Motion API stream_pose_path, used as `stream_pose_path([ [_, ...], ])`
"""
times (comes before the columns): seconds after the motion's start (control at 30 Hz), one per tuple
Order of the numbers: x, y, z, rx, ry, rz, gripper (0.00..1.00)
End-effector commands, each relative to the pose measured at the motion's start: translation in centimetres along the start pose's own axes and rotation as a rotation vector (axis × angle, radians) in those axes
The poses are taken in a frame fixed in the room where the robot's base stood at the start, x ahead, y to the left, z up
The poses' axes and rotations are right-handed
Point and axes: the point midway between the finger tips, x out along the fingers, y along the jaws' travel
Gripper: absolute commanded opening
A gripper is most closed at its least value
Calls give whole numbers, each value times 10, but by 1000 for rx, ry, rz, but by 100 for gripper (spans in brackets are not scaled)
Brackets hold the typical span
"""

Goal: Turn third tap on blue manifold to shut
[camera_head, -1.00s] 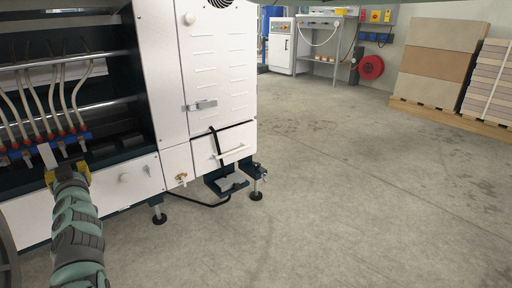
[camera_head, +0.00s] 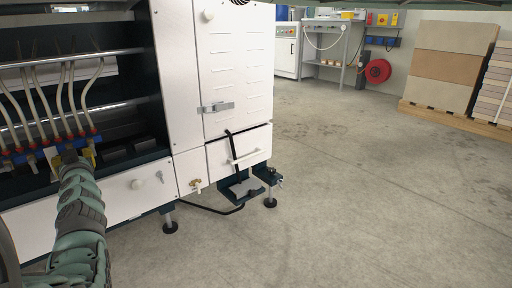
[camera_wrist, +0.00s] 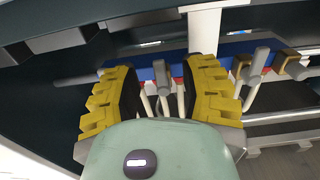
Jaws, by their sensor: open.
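The blue manifold (camera_head: 18,159) runs along the machine's open bay at left in the head view, with red fittings and pale hoses above it. My gripper (camera_head: 74,160) is at its right part and hides some of it. In the wrist view the manifold (camera_wrist: 232,49) crosses behind my gripper (camera_wrist: 161,70), whose yellow fingers are open. A grey tap handle (camera_wrist: 162,73) stands between the fingers, apparently apart from both. Another grey tap handle (camera_wrist: 258,62) is just right of the right finger. Which tap in the row is the third I cannot tell.
The white machine cabinet (camera_head: 235,70) stands right of the bay, with a small brass tap (camera_head: 196,185) and a dark pedal bracket (camera_head: 243,187) low down. A white upright (camera_wrist: 205,30) is close behind the fingers. The concrete floor (camera_head: 350,190) at right is clear.

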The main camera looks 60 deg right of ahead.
Motion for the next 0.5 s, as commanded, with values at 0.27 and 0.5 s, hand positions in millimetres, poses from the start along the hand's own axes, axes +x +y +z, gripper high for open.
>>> stream_pose_path([
  [0.27, 0, 1, 0, 0, 0, 2, 16],
  [0.5, 0, 0, 0, 0, 0, 1, 0],
])
